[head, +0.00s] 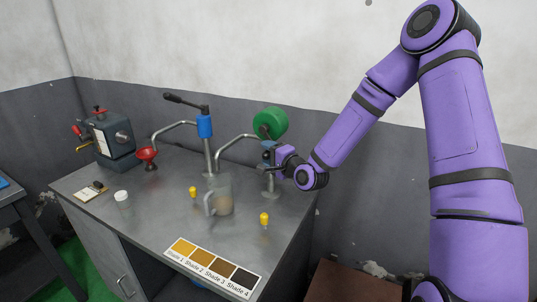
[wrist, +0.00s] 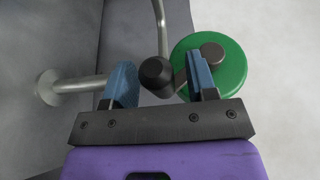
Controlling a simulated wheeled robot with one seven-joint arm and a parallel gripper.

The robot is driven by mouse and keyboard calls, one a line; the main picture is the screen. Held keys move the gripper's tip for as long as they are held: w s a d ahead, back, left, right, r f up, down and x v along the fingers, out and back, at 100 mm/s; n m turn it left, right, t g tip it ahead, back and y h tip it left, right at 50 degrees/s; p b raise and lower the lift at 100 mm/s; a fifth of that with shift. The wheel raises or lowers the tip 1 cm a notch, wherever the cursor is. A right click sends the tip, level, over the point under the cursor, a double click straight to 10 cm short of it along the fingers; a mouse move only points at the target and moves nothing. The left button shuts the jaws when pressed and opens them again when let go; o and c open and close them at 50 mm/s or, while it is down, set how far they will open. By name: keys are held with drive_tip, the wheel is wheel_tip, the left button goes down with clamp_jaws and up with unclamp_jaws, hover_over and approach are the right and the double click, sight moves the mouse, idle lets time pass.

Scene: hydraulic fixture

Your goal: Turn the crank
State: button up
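The crank is a green wheel (head: 270,123) at the right end of the bench, at the top of a bent metal pipe. In the wrist view the green wheel (wrist: 232,72) has a grey hub, and a black knob (wrist: 157,76) on a handle shows to its left. My gripper (head: 270,154) is just below the wheel in the head view. In the wrist view my gripper (wrist: 160,72) has its two blue fingers spread apart, with the black knob between them. I see no firm grip on the knob; whether a finger touches it is unclear.
A shade card (head: 212,267) lies at the front.

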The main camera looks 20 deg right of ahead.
clamp_jaws()
drive_tip(key=shift+w+a+f+t, duration=0.15)
drive_tip(key=shift+a+f+t, duration=0.05)
drive_tip(key=shift+t, duration=0.3)
drive_tip(key=shift+o, duration=0.5)
unclamp_jaws()
drive_tip(key=v, duration=1)
drive_tip(key=shift+s+d, duration=0.2)
drive_tip(key=shift+s, duration=0.15)
drive_tip(key=shift+f, duration=0.15)
